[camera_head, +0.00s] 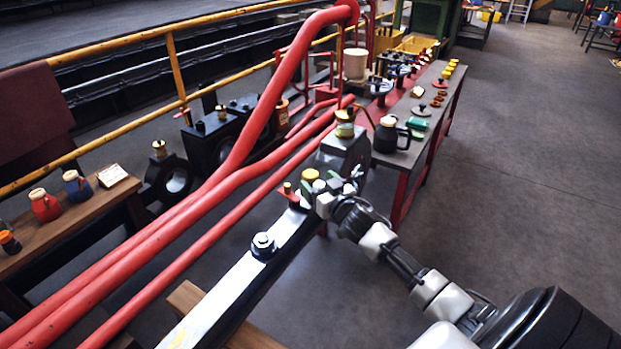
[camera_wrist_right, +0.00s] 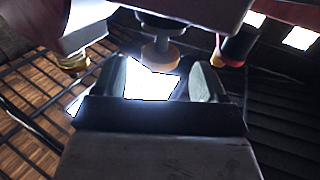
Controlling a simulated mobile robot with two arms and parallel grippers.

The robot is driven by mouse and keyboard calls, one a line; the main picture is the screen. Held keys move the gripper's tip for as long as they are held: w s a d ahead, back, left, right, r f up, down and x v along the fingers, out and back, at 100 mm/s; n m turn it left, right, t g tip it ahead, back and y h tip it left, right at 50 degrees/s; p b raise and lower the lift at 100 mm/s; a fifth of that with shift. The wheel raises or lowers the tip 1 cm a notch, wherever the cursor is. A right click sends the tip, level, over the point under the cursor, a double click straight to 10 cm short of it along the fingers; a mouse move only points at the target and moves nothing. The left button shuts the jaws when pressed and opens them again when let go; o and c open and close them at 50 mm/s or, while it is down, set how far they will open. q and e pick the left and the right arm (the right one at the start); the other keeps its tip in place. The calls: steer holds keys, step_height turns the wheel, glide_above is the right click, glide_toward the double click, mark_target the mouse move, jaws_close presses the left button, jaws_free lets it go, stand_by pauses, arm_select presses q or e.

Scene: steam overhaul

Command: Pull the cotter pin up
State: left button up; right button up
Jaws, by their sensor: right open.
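My right gripper (camera_head: 320,184) is at the end of the dark, silver-topped rod (camera_head: 222,287), just in front of the grey block at its far end. Its two greenish fingers stand apart in the right wrist view (camera_wrist_right: 158,78). A dark stem with a tan round end (camera_wrist_right: 162,52) shows between and beyond the fingers; I cannot tell if they touch it. A small shiny metal piece (camera_head: 355,173) sits just right of the gripper. I cannot tell whether it is the cotter pin, which I cannot clearly make out. My left gripper is out of view.
Long red pipes (camera_head: 150,240) run close along the left of the rod. A brass-topped fitting (camera_head: 345,122) stands on the grey block. A red-topped fitting (camera_head: 288,189) is left of the gripper. A bench with a black jug (camera_head: 388,135) stands behind. The floor at right is clear.

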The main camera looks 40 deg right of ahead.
mark_target(310, 173)
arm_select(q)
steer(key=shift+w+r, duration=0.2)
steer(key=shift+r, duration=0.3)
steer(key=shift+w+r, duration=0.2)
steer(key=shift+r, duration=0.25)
arm_select(e)
steer(key=shift+w+d, duration=0.15)
steer(key=shift+w, duration=1.9)
steer(key=c, duration=1.3)
step_height(310, 173, up, 3)
steer(key=p, duration=0.2)
steer(key=shift+p, duration=0.4)
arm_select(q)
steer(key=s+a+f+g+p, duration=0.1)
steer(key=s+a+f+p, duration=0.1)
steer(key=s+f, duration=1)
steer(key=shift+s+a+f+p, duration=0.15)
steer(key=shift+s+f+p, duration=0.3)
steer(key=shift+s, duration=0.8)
arm_select(e)
step_height(310, 173, up, 3)
steer(key=shift+d+f, duration=0.1)
steer(key=o, duration=1.2)
steer(key=shift+o, duration=0.5)
steer(key=shift+f, duration=0.15)
